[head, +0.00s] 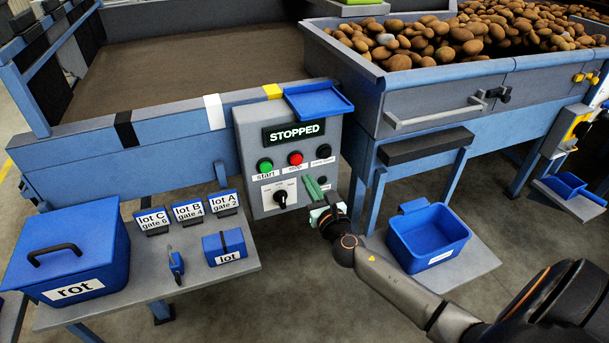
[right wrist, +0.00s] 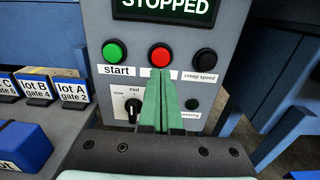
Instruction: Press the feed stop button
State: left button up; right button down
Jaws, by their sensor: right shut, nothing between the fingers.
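The red stop button (head: 295,158) sits on the grey control panel (head: 252,135), between the green start button (head: 265,165) and a black button (head: 323,151). The display (head: 294,133) above reads STOPPED. My right gripper (head: 312,182) is shut and empty, its green fingers in front of the panel just below the red button. In the right wrist view the fingertips (right wrist: 161,74) appear just under the red button (right wrist: 160,57) and cover part of its label. I cannot tell whether they touch the panel. My left gripper is not in view.
A selector knob (head: 281,197) is on the panel's lower left. A blue tray (head: 319,101) tops the panel. A table on the left holds a rot box (head: 70,250), lot signs and a lot box (head: 224,247). A blue bin (head: 428,238) stands right of my right arm.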

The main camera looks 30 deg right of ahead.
jog(key=v, duration=0.7)
dwell(0.3)
jog(key=shift+s+f, duration=0.1)
